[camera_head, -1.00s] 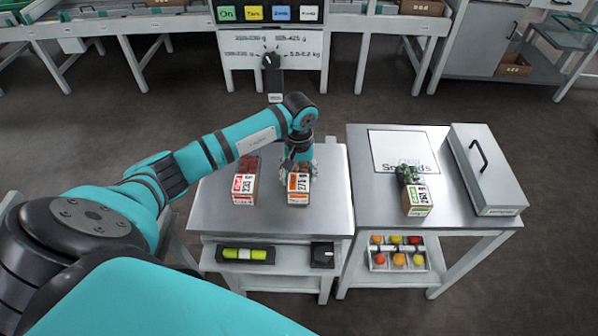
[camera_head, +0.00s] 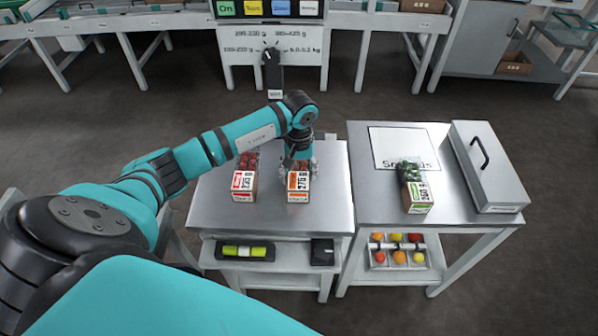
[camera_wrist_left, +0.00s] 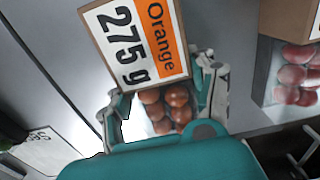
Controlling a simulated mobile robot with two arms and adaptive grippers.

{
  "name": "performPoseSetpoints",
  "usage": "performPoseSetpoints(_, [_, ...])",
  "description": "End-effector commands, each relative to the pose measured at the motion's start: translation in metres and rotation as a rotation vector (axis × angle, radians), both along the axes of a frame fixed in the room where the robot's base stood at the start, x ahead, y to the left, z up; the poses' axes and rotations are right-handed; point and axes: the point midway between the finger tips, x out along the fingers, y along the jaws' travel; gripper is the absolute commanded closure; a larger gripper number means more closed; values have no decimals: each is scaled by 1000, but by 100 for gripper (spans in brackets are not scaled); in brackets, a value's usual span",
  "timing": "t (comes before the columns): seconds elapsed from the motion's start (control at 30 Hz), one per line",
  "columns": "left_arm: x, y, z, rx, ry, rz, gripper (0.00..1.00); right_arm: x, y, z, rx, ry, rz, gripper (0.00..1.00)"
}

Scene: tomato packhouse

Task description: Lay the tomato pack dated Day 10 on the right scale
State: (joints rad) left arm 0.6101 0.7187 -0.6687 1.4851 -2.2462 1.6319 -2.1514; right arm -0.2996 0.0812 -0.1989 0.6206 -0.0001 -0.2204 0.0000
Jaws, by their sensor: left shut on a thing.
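Three tomato packs with printed labels are in the head view. The pack with the orange label (camera_head: 298,187) stands on the left table, and my left gripper (camera_head: 299,165) is shut on it from above. In the wrist view, its label reads "Orange 275 g" (camera_wrist_left: 137,42), with red-brown tomatoes between the fingers of the left gripper (camera_wrist_left: 165,98). A pack with a red label (camera_head: 244,184) stands just left of it. A pack with a green label (camera_head: 418,195) is on the right table. I cannot read a date on any pack. My right gripper is out of view.
On the right table (camera_head: 365,205) lie a white sheet marked "Seconds" (camera_head: 395,138) and a grey box with a handle (camera_head: 490,175). A divided tray of coloured fruit (camera_head: 400,268) sits on its lower shelf. The left table's front (camera_head: 270,220) is bare.

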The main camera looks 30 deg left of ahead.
Motion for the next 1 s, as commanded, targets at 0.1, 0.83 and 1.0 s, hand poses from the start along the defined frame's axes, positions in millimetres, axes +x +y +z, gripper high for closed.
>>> performPoseSetpoints(0.1, [0, 0, 0, 0, -1, 0, 39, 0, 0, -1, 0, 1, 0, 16])
performPoseSetpoints(0.83, [2, 1, 36, 2, -6, -1, 15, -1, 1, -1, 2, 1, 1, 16])
performPoseSetpoints(1.0, [1, 1, 73, 2, -6, -1, 15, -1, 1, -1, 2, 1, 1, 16])
